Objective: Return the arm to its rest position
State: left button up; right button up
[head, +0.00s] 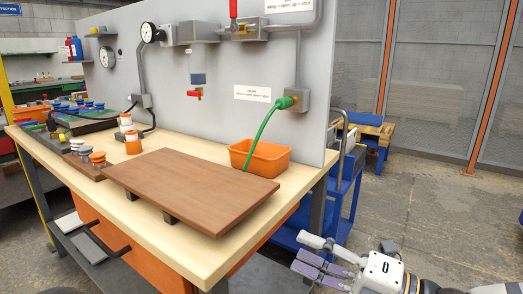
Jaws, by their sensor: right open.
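My right gripper (318,256) is at the lower right of the head view. Its fingers are apart and nothing is between them. It is off the right front side of the workbench (130,205), clear of the tabletop. A brown wooden board (195,185) lies on the bench, raised on small dark blocks. My right arm comes in from the lower right corner. My left gripper does not show.
An orange bin (260,158) with a green hose stands behind the board. A grey panel (220,80) with gauges and valves rises behind it. Small orange-capped containers (132,142) stand at the left. A blue cart (340,205) stands right of the bench. Open floor (440,190) lies to the right.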

jog(key=s+a+f+n+g+h+p, duration=0.1)
jog(key=s+a+f+n+g+h, duration=0.2)
jog(key=s+f+n+g, duration=0.75)
jog(key=s+a+f+n+g+h+p, duration=0.1)
jog(key=s+a+f+n+h, duration=0.25)
jog(key=s+f, duration=0.8)
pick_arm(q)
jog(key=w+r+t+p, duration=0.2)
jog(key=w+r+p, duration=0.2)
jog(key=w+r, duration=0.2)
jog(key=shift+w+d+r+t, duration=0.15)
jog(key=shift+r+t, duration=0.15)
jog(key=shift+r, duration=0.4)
pick_arm(e)
jog(key=s+d+n+h, duration=1)
jog(key=s+d+n, duration=1)
jog(key=n, duration=0.5)
jog(key=shift+s+d+f, duration=0.25)
jog(key=shift+s+f, duration=0.1)
jog(key=shift+s, duration=0.15)
jog(key=shift+g, duration=0.25)
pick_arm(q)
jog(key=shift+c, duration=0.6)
